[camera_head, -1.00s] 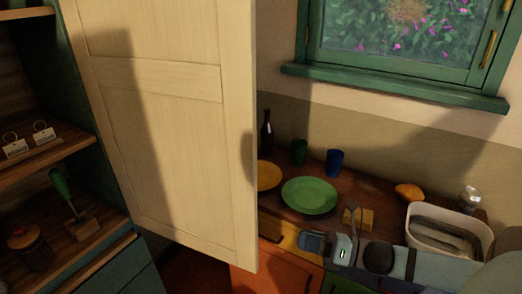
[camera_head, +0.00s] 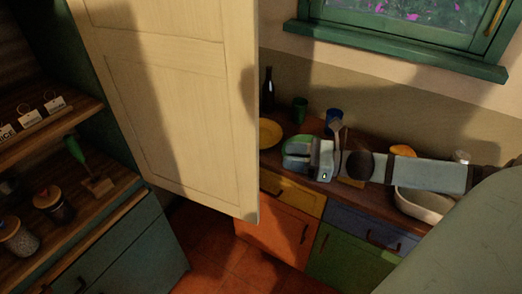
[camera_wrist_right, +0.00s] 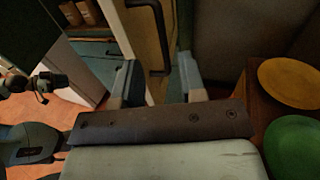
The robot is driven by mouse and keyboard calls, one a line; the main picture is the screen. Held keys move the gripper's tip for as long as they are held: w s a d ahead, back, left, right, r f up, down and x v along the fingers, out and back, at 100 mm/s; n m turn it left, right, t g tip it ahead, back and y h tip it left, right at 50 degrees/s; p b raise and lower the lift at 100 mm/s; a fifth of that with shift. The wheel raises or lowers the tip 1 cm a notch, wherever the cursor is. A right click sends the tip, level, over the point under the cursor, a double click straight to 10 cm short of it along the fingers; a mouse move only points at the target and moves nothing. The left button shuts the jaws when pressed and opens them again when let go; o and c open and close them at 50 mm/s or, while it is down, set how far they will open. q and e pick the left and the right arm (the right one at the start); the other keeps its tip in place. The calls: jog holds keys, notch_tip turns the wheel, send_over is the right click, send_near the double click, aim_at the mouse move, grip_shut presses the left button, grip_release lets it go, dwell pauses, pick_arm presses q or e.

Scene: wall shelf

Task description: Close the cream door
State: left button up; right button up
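The cream door (camera_head: 180,100) stands open in the head view, joined at the left to the shelf cabinet, its free edge near the picture's middle. My right gripper (camera_head: 287,152) is just right of that free edge, above the counter, pointing left. In the right wrist view my right gripper (camera_wrist_right: 158,62) is open, its two fingers apart. The door (camera_wrist_right: 150,40), with a dark handle (camera_wrist_right: 163,38), shows between the fingers in the picture. I cannot tell whether they touch it.
Open shelves (camera_head: 60,132) with jars (camera_head: 50,205) stand left. The floor (camera_head: 215,250) below the door is clear.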

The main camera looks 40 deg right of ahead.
jog(key=p+x, duration=0.1)
jog(key=x, duration=0.7)
dwell(0.4)
grip_shut()
